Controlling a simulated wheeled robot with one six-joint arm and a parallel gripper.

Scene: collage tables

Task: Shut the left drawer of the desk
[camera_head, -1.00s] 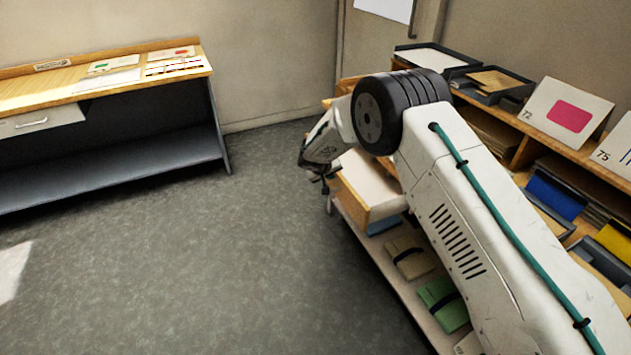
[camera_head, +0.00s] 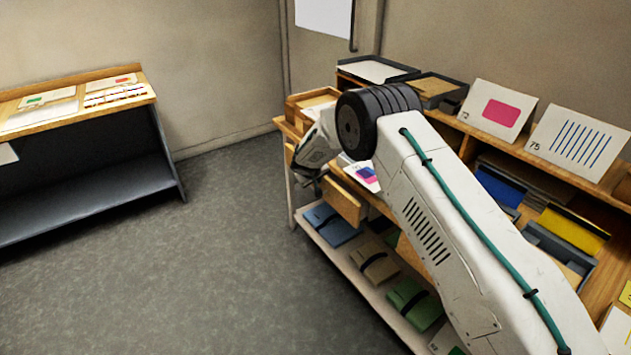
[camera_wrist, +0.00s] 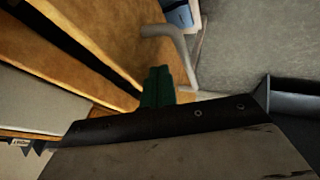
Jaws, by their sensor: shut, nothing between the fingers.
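The desk (camera_head: 376,208) stands at the right with a wooden drawer front (camera_head: 343,205) on the side facing the open floor. The drawer front seems to stand a little out from the desk, but my arm hides much of it and I cannot tell how far. My gripper (camera_head: 312,176) is shut and empty, just left of the drawer front's upper left end. In the wrist view its green fingertips (camera_wrist: 157,86) are together close by a wooden panel (camera_wrist: 112,40) and a curved grey handle (camera_wrist: 168,38). I cannot tell if they touch.
Folders in blue (camera_head: 333,223) and green (camera_head: 414,304) lie on the desk's lower shelf. Trays (camera_head: 378,69) and cards (camera_head: 497,110) stand on top. Another table (camera_head: 75,94) is at the left. The grey floor (camera_head: 220,260) between is clear.

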